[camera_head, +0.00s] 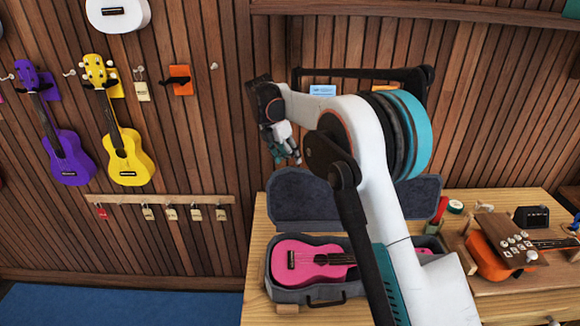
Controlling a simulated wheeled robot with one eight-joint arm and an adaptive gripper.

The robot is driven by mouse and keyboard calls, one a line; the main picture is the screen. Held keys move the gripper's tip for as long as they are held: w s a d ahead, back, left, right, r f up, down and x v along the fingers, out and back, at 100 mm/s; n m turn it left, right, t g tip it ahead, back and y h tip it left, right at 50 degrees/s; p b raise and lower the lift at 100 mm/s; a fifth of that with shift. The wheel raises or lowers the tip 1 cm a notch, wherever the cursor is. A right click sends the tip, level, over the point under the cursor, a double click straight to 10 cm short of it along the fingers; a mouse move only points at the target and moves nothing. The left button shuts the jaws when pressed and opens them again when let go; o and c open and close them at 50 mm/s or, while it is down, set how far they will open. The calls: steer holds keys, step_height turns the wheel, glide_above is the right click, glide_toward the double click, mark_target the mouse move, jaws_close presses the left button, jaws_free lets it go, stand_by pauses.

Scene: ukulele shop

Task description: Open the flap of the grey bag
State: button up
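A dark grey case (295,294) with a black handle lies on the wooden bench; it is the only grey bag-like thing that I can make out. Its lid (300,196) stands raised at the back, so it appears open. A pink ukulele (310,262) lies inside. My arm crosses in front and hides the case's right part. My gripper (287,152) is up in the air, above and behind the raised lid in the picture, apart from it. It is small and seen from the side, so its finger opening is unclear.
The wooden bench (257,250) also holds an orange ukulele (487,262) and a small dark box (531,217) at right. A black frame (350,74) is by the wall behind my arm. Purple (66,150) and yellow (127,155) ukuleles hang at left. Blue floor (110,305) is clear.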

steer(key=v, duration=0.7)
steer(key=shift+d, duration=0.15)
steer(key=shift+f, duration=0.1)
steer(key=s+d+r+m+t+y+b, duration=0.15)
steer(key=s+d+r+m, duration=0.25)
steer(key=s+d+m, duration=0.45)
steer(key=s+d+r+m+t+y+b, duration=0.1)
steer(key=s+d+r+m+b, duration=0.3)
steer(key=s, duration=0.8)
steer(key=s+d+f+m+t, duration=0.1)
steer(key=s+d+f+m, duration=0.1)
steer(key=s+f+m, duration=0.2)
steer(key=s+d+f+m+t, duration=0.1)
steer(key=s+f+m, duration=0.4)
steer(key=s, duration=0.6)
steer(key=s+d+f+m+t, duration=0.1)
steer(key=s+d+f+m, duration=0.2)
steer(key=s+f+m, duration=0.2)
steer(key=s+b, duration=0.1)
steer(key=s, duration=0.2)
steer(key=shift+d+y, duration=0.2)
steer(key=shift+y, duration=0.15)
